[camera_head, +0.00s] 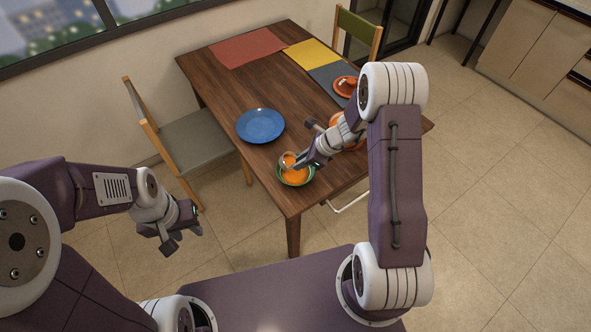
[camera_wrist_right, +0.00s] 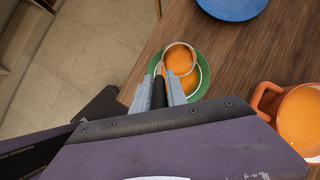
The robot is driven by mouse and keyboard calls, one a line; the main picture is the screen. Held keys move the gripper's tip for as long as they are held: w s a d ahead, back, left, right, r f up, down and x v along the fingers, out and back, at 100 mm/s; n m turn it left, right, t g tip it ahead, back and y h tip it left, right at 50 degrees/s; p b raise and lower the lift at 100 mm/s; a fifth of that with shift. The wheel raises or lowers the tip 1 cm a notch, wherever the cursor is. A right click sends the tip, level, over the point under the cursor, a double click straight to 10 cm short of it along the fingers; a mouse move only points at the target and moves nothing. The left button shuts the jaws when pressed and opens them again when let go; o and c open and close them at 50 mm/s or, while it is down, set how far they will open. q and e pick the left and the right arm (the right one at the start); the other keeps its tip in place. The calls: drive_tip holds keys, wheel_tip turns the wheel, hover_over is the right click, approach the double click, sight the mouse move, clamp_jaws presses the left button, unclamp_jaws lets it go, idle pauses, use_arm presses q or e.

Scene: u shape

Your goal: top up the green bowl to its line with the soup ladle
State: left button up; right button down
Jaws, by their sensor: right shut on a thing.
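The green bowl (camera_head: 309,180) stands near the table's front corner with orange soup in it. It also shows in the wrist view (camera_wrist_right: 206,72). My right gripper (camera_head: 307,160) is shut on the black handle of the soup ladle (camera_wrist_right: 158,92). The ladle's round metal cup is over the bowl, with orange soup showing inside its rim; whether it touches the soup is unclear. The bowl's line cannot be made out. An orange pot of soup (camera_wrist_right: 262,104) stands beside the bowl, mostly hidden behind my right arm in the head view. My left gripper (camera_head: 183,238) is empty and open, off the table.
An orange lid (camera_head: 345,86) lies on the grey mat (camera_head: 325,75). Red (camera_head: 246,47) and yellow (camera_head: 309,54) mats lie at the far end. A grey-seated chair (camera_head: 195,140) stands at the table's left.

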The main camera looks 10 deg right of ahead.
drive_tip(key=shift+s+b, duration=0.1)
drive_tip(key=shift+b, duration=0.2)
drive_tip(key=shift+d+f+b, duration=0.1)
drive_tip(key=shift+d+b, duration=0.05)
drive_tip(key=shift+b, duration=0.15)
drive_tip(key=shift+y+b, duration=0.3)
drive_tip(key=shift+b, duration=0.05)
drive_tip(key=shift+d+t, duration=0.1)
drive_tip(key=shift+t, duration=0.2)
drive_tip(key=shift+s+b, duration=0.15)
drive_tip(key=shift+b, duration=0.4)
drive_tip(key=shift+s+d+f+t+y+b, duration=0.2)
drive_tip(key=shift+d+t+y+b, duration=0.25)
drive_tip(key=shift+b, duration=0.85)
drive_tip(key=shift+s+d+f+t+y+b, duration=0.25)
drive_tip(key=shift+y+b, duration=0.35)
drive_tip(key=shift+b, duration=0.7)
drive_tip(key=shift+s+d+f+t+y+b, duration=0.25)
drive_tip(key=shift+y+b, duration=0.3)
drive_tip(key=shift+b, duration=0.75)
drive_tip(key=shift+w+r, duration=0.1)
drive_tip(key=shift+r, duration=0.05)
